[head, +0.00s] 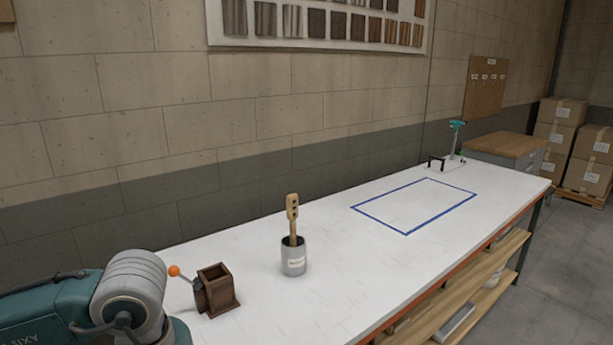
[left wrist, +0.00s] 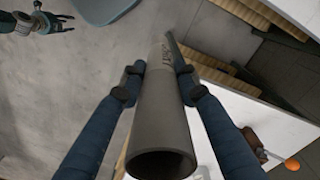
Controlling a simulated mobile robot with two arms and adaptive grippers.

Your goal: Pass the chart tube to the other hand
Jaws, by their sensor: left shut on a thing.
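The chart tube (left wrist: 162,115) is a long dark grey cylinder with a lighter, marked section toward its far end. It shows in the left wrist view with its open end toward the camera. My left gripper (left wrist: 159,80) is shut on it, one finger on each side. My right gripper (left wrist: 40,22) is at the top left of that view, apart from the tube. Its small fingertips look spread, with nothing between them. In the head view neither the tube nor either gripper shows.
The white table (head: 260,310) carries a brown holder (head: 217,290) with an orange-knobbed lever, a grey cup (head: 293,259) with a wooden tool, and a green-topped stand (head: 455,140). A blue-taped rectangle (head: 408,233) is empty. Wooden shelves (head: 485,280) lie below the table.

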